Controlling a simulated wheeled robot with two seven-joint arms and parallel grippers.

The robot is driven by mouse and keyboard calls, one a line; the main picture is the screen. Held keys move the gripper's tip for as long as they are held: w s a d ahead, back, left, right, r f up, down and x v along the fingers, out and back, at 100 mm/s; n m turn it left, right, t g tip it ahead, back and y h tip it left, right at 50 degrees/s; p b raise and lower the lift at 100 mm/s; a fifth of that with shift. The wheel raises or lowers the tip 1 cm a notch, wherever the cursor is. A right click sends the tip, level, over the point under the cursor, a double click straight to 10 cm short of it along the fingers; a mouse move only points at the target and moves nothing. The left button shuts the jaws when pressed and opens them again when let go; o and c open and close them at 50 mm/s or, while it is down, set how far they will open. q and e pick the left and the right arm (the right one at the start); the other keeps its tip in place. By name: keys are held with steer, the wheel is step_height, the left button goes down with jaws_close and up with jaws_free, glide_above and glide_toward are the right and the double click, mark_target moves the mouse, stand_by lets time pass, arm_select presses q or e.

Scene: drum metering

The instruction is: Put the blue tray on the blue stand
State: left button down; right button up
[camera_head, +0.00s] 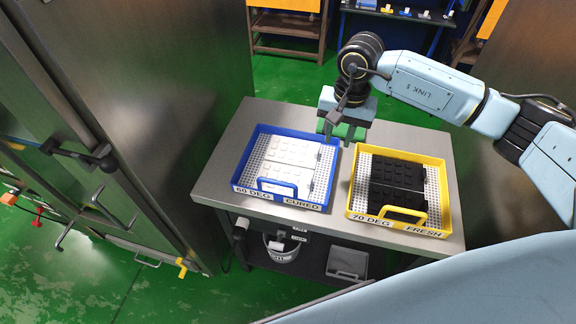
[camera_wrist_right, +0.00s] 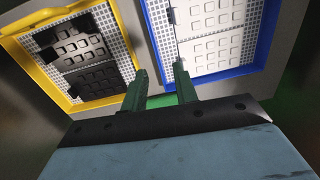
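The blue tray (camera_head: 247,150) sits on the left of the grey table. It holds white blocks on a white grid, with a front handle and a "60 DEG CURED" label. My right gripper (camera_head: 337,130) hangs over the table near the blue tray's back right corner, pointing down. In the right wrist view its two green fingers (camera_wrist_right: 160,76) are apart with nothing held, near the blue tray's rim (camera_wrist_right: 215,76). A blue-framed stand (camera_head: 395,17) is at the back, cut off by the top edge; I cannot tell if it is the task's stand. My left gripper is out of view.
A yellow tray (camera_head: 442,180) with black blocks stands close to the right on the same table (camera_head: 222,161). Large metal cabinet doors (camera_head: 150,60) rise at the left. Green floor (camera_head: 290,73) lies open behind the table. An orange-topped wooden rack (camera_head: 288,22) is at the back.

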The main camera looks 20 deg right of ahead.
steer(key=shift+h, duration=0.4)
steer(key=f, duration=0.2)
steer(key=d+f, duration=0.1)
steer(key=f, duration=0.4)
steer(key=shift+d, duration=0.25)
steer(key=shift+a+f+b, duration=0.2)
steer(key=shift+f, duration=1.3)
steer(key=shift+a+f+b, duration=0.15)
steer(key=shift+f, duration=1.35)
steer(key=shift+c, duration=0.3)
jaws_close()
steer(key=shift+w+r, duration=0.1)
